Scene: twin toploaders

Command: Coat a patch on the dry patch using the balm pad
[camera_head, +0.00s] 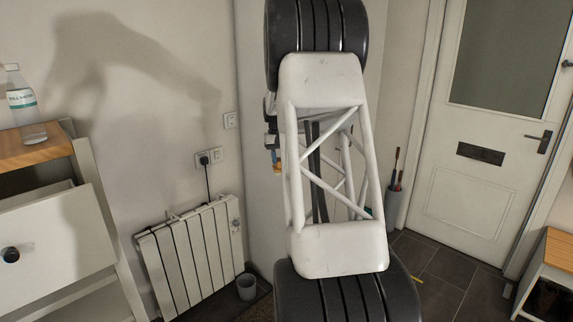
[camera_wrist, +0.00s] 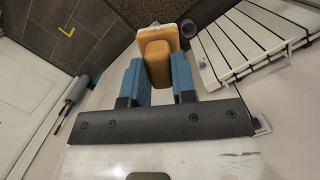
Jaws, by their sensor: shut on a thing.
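My gripper (camera_wrist: 158,68) shows in the wrist view with its two blue fingers closed on the sides of a tan-orange block, which looks like the balm pad (camera_wrist: 155,52). The pad has a wider tan part and a pale edge at its far end, and it is held off the floor. In the head view my arm hides most of the gripper; a dark part of it and a bit of blue and orange (camera_head: 277,166) show at the arm's left edge, in front of the pale wall. I cannot make out the dry patch in either view.
A white radiator (camera_head: 190,252) stands at the wall left of my arm, with a grey cup (camera_head: 246,287) on the floor beside it. A drawer unit (camera_head: 50,240) with a bottle (camera_head: 24,105) is at left. A white door (camera_head: 480,190) and low bench (camera_head: 550,270) are at right.

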